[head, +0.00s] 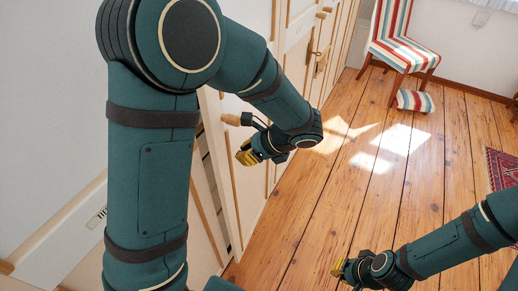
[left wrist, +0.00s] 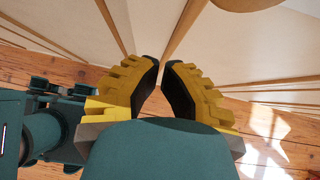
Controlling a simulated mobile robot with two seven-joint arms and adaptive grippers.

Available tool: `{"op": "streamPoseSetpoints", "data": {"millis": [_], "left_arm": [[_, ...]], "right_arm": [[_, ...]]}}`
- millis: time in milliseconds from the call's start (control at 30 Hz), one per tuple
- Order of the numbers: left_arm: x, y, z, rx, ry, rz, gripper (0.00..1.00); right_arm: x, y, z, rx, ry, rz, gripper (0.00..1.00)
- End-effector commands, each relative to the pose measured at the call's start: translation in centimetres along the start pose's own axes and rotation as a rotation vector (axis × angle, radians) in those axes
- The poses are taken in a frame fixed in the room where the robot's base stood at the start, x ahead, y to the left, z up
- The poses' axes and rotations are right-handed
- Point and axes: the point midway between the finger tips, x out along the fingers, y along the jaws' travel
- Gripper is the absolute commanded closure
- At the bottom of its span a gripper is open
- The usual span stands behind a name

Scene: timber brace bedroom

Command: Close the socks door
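A cream door with wooden trim (head: 217,160) stands partly open at the left in the head view, with a dark gap beside its edge. I cannot read which door is the socks door. A wooden knob (head: 231,119) sticks out near its upper part. My left gripper (head: 246,156) is in front of the door, just below and right of the knob. In the left wrist view its yellow-and-black fingertips (left wrist: 161,63) are nearly together with nothing between them. A rounded wooden piece (left wrist: 245,4) shows at the top there. My right gripper (head: 341,268) is low over the floor; its finger opening is unclear.
A striped chair (head: 402,38) stands at the far right. A red rug (head: 503,169) lies at the right edge. The wooden floor (head: 330,195) between is clear.

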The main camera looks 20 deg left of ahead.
Motion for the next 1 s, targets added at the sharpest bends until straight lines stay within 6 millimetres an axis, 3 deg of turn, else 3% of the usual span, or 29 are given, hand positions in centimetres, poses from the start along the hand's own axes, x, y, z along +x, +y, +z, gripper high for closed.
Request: {"op": "streamPoseSetpoints", "data": {"millis": [300,767,1000], "left_arm": [[2.5,0.0,2.6,0.0,0.001,0.0,1.0],[2.9,0.0,3.1,0.004,0.0,-0.005,1.0],[6.0,0.0,6.2,0.07,0.0,-0.072,1.0]], "right_arm": [[0.5,0.2,-0.1,0.0,0.003,0.0,1.0],[0.5,0.2,-0.1,0.0,0.004,0.0,1.0],[0.5,0.2,-0.1,0.0,0.004,0.0,1.0]]}}
